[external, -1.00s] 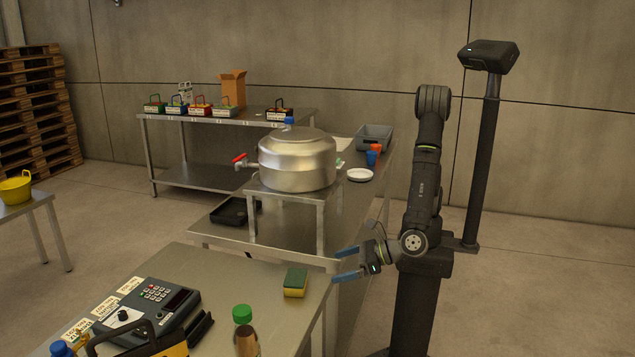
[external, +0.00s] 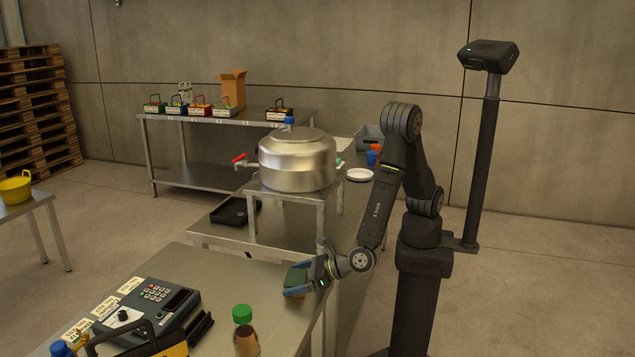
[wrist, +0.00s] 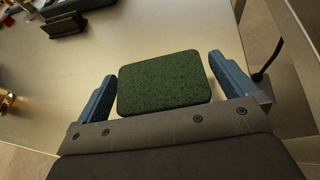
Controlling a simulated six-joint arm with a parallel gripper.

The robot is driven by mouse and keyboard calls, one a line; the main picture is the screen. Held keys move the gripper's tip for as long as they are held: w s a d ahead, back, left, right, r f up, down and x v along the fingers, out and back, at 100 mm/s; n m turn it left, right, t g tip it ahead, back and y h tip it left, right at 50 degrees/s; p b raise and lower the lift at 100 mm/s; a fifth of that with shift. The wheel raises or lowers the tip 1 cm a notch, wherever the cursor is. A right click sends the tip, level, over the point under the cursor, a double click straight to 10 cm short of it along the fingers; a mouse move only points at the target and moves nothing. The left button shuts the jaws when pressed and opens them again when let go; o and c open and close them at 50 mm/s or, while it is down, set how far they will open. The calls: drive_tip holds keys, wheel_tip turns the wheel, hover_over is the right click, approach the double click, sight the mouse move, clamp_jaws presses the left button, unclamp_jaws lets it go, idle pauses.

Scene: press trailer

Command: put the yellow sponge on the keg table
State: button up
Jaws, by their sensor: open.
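The yellow sponge with its green scouring top (external: 296,277) lies on the steel table in the foreground, near its right edge. In the wrist view its green face (wrist: 162,82) sits between the two blue fingers. My gripper (external: 299,286) is at the sponge, fingers open on either side of it. A narrow gap shows on the right between finger and sponge; the left finger (wrist: 97,100) is very close to it. The keg table, a small raised steel stand (external: 287,201), carries the silver keg (external: 297,160) on a lower bench further back.
The foreground table (external: 240,290) also holds a keypad device (external: 150,310) and a green-capped bottle (external: 244,330). A black tray (external: 232,211) lies on the bench left of the keg table. A white plate (external: 360,175) is to its right.

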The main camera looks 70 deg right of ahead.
drive_tip(key=shift+x, duration=1)
drive_tip(key=shift+c, duration=0.2)
drive_tip(key=c, duration=0.9)
drive_tip(key=shift+r, duration=0.1)
